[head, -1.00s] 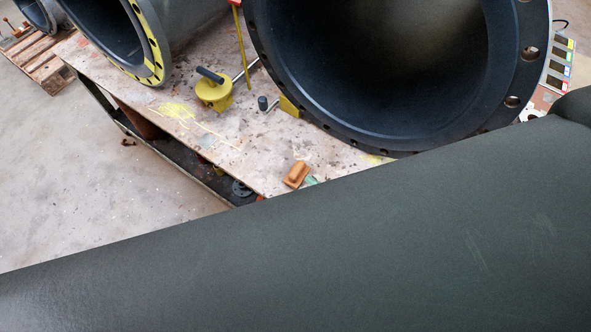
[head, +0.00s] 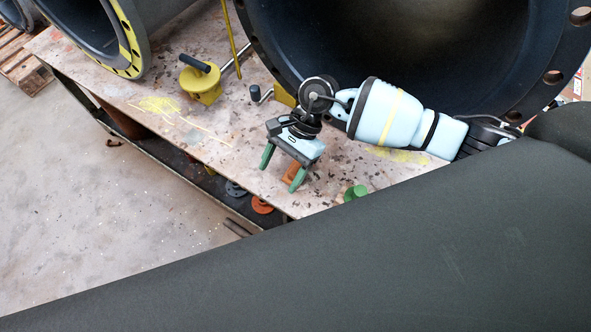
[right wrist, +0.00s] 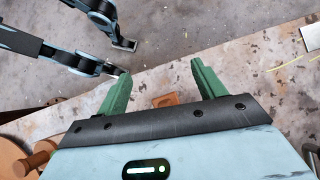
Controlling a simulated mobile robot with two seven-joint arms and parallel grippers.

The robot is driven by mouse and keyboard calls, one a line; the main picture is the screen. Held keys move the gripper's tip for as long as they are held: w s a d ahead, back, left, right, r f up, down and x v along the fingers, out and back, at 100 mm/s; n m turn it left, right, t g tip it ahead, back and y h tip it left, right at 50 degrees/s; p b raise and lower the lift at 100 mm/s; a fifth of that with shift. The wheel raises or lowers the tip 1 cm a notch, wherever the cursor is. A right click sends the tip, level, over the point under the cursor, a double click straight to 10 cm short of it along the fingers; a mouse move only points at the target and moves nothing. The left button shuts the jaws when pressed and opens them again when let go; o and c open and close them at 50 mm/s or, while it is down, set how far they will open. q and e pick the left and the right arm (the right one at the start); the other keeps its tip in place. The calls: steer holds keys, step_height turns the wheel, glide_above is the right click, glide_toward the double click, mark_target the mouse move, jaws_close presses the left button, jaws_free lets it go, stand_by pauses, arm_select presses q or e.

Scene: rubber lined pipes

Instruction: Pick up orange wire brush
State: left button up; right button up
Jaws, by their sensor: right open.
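The orange wire brush (head: 290,173) shows as a small orange-brown block on the tabletop, partly hidden behind my right gripper (head: 282,176). That gripper has green fingers, is open and empty, and points down above the table near its edge. In the right wrist view the brush (right wrist: 165,100) lies beyond and between the two green fingers (right wrist: 160,80), partly cut off by the gripper body. Dark and light-blue jaws, seemingly my left gripper (right wrist: 122,57), stand apart with nothing between them at the upper left of the wrist view. The left gripper does not show in the head view.
A large flanged pipe (head: 400,50) stands behind my right arm. A yellow piece with a dark handle (head: 200,82) and a green piece (head: 355,192) are on the table (head: 190,150). A dark cylinder (head: 330,260) crosses the front. The tabletop left of my gripper is mostly clear.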

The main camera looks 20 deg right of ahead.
mark_target(297, 166)
steer(key=w+d+h, duration=0.1)
steer(key=d, duration=0.1)
steer(key=w+d+n+h, duration=0.1)
steer(key=d, duration=0.1)
steer(key=w+d+n+h, duration=0.1)
steer(key=w+d, duration=0.1)
steer(key=shift+d+t, duration=0.2)
steer(key=shift+t, duration=0.2)
steer(key=shift+b+x, duration=0.6)
steer(key=shift+x, duration=0.7)
steer(key=shift+d+b+x, duration=0.2)
steer(key=shift+b+x, duration=0.55)
steer(key=shift+x, duration=1.75)
steer(key=shift+a+f, duration=0.1)
steer(key=shift+f, duration=0.05)
steer(key=c, duration=0.9)
steer(key=shift+c, duration=1)
